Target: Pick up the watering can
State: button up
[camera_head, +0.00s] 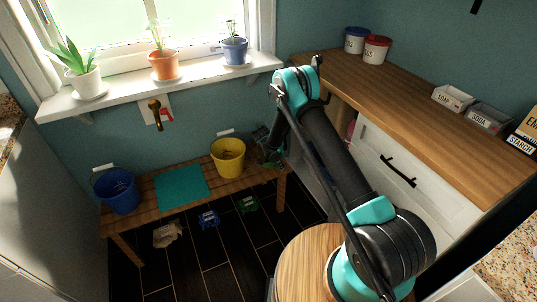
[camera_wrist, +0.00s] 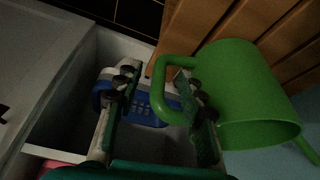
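The green watering can (camera_wrist: 240,90) is at the right of the wrist view, with its looped handle (camera_wrist: 160,75) facing my gripper (camera_wrist: 155,78). The gripper is open. Its right finger overlaps the handle and appears to pass through the loop; its left finger is apart, outside the loop. I cannot tell whether the right finger touches the handle. In the head view, a dark green shape (camera_head: 267,152) shows at the right end of the wooden bench, partly behind my arm; can and gripper are hard to separate there.
In the wrist view, an open white drawer (camera_wrist: 50,153) holds a blue slotted item (camera_wrist: 155,108). In the head view, the bench (camera_head: 140,190) bears a yellow bucket (camera_head: 228,158), a teal mat (camera_head: 182,187) and a blue bucket (camera_head: 117,190). A wooden counter (camera_head: 420,105) stands right.

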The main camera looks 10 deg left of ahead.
grip_shut()
jog(key=shift+r, duration=0.1)
dwell(0.4)
